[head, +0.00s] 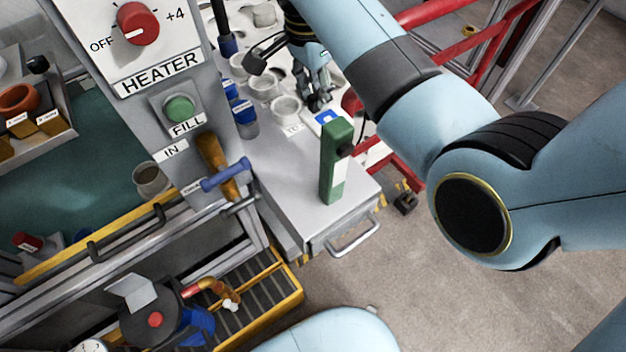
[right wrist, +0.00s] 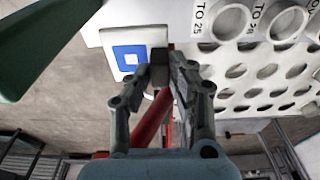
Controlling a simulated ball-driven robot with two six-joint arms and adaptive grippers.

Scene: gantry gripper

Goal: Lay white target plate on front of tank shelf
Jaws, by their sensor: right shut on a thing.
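The white target plate with a blue square (head: 327,117) is at the perforated white rack on the grey bench. It also shows close up in the right wrist view (right wrist: 130,58). My right gripper (head: 318,100) points down there, its fingertips closed at the plate's edge; the fingers show in the right wrist view (right wrist: 161,68). Whether the plate is clear of the bench top I cannot tell. A grey shelf (head: 62,133) over the dark green tank (head: 95,150) stands at the left of the head view, and looks like the tank shelf. My left gripper is not in view.
A tall green block (head: 336,165) stands on the bench near the plate. The heater panel (head: 150,50) rises between bench and tank. A blue-handled valve (head: 225,175) juts out beside it. A brown bowl (head: 18,99) and labelled blocks occupy the shelf. Red rails (head: 470,50) run behind.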

